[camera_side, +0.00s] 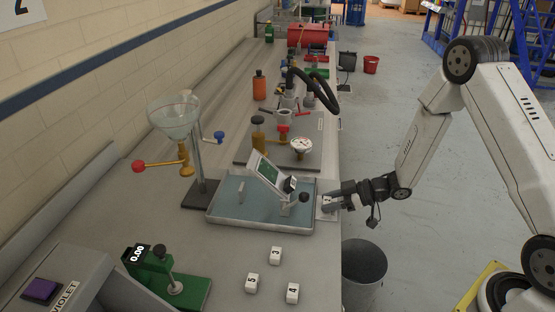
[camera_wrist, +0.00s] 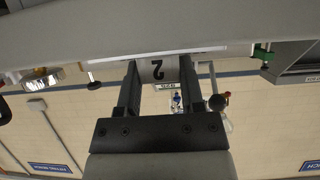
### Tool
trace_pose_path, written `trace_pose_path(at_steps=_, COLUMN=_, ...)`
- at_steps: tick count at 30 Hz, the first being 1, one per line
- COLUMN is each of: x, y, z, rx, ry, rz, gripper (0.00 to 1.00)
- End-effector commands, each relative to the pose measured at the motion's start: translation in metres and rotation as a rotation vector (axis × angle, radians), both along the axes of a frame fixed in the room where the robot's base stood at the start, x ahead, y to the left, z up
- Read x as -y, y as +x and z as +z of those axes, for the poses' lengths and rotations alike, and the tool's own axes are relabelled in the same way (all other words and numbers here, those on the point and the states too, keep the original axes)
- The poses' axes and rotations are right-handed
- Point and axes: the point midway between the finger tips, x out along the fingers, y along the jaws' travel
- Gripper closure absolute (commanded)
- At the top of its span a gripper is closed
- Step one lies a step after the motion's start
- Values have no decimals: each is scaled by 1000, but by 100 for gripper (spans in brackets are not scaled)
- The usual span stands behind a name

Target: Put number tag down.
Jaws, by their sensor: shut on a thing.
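The tag sits between the two dark fingers. In the side view the fingers largely hide it, and I cannot tell whether it touches the plate. Three other white tags stand on the bench in front: 3 (camera_side: 275,256), 5 (camera_side: 252,283) and 4 (camera_side: 292,293).
The blue-topped tray (camera_side: 232,220) with a tilted display stands close left of my gripper. A funnel stand (camera_side: 203,165) and a green gauge (camera_side: 175,288) are further left. A grey bin (camera_side: 364,270) stands on the floor below the edge. Bench around the loose tags is clear.

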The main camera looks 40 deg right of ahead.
Motion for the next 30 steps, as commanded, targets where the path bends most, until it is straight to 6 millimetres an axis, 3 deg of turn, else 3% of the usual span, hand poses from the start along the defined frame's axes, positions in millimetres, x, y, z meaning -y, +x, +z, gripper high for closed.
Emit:
trace_pose_path(at_steps=4, x=0, y=0, z=-3, rx=0, ry=0, rz=0, gripper=100)
trace_pose_path(at_steps=5, x=0, y=0, z=-3, rx=0, ry=0, rz=0, gripper=48)
trace_pose_path(at_steps=8, x=0, y=0, z=-3, rx=0, ry=0, rz=0, gripper=16)
trace_pose_path(at_steps=23, x=0, y=0, z=1, rx=0, ry=0, rz=0, gripper=16)
trace_pose_path(at_steps=30, x=16, y=-15, z=11, rx=0, ry=0, rz=-4, gripper=16)
